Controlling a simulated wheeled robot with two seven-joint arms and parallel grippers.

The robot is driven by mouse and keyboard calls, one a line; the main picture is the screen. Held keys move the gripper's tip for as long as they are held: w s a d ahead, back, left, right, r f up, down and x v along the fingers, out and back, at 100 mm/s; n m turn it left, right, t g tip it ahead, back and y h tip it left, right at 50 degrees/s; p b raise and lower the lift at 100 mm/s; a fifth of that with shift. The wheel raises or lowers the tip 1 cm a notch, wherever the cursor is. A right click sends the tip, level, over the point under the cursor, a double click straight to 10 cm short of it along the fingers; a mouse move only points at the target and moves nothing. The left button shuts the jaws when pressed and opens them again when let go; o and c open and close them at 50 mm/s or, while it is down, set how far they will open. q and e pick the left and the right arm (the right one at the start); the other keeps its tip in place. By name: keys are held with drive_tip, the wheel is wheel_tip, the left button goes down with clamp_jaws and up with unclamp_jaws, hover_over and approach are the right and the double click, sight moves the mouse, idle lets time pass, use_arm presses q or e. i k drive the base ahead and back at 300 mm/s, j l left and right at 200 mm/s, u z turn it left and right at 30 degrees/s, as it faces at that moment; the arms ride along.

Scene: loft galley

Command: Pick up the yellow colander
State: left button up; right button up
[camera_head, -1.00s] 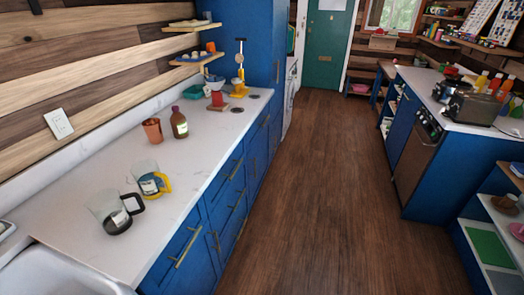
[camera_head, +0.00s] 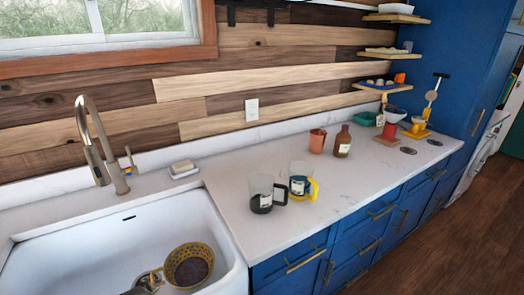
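The yellow colander (camera_head: 188,266) sits in the white sink (camera_head: 68,253) at the lower left of the head view. It is round, with a dark patterned interior, and seems tilted.
A tall faucet (camera_head: 100,150) rises behind the sink, with a soap dish (camera_head: 184,170) to its right. On the white counter (camera_head: 340,205) stand a black-handled jug (camera_head: 262,192), a yellow-handled jug (camera_head: 300,186), a copper cup (camera_head: 317,141) and a brown bottle (camera_head: 342,142).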

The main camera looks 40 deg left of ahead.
sight(188, 266)
drive_tip(key=u, duration=2.2)
drive_tip(key=i+l+z, duration=0.2)
drive_tip(key=i, duration=0.25)
drive_tip(key=k+j+u, duration=0.1)
drive_tip(key=k+u, duration=0.35)
drive_tip(key=i+z, duration=0.5)
